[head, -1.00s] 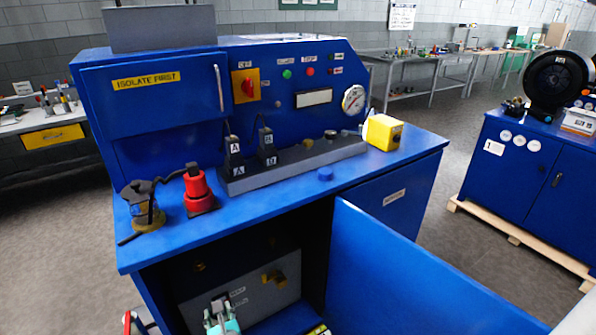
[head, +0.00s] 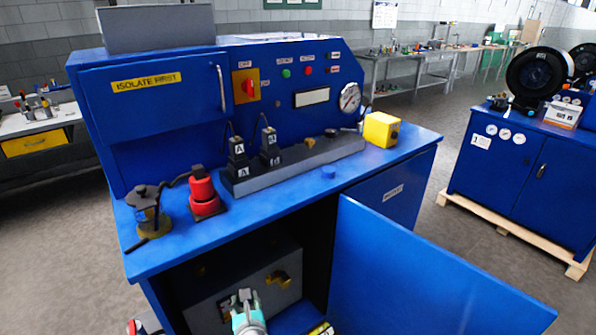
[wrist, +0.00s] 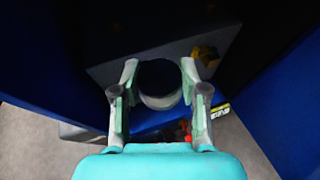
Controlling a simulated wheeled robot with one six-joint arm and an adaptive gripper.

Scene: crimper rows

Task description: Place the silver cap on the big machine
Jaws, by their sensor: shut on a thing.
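The big machine (head: 150,115) is blue, with a control panel, a worktop and an open lower cabinet. My gripper (head: 245,297) is low in front of that open cabinet. In the wrist view my gripper (wrist: 160,95) is shut on a round, dark-faced thing with a pale metallic rim, which looks like the silver cap (wrist: 160,101). Its face is in shadow. In the head view the cap is hard to make out between the fingers. Beyond it is a grey box (head: 215,306) with a brass fitting (head: 278,279), which also shows in the wrist view (wrist: 205,54).
The open blue door (head: 420,270) stands right of my gripper. On the worktop are a brass-based device (head: 149,215), a red device (head: 203,190), a grey rail (head: 300,163) and a yellow box (head: 381,129). A blue cabinet (head: 500,165) stands on a pallet at right.

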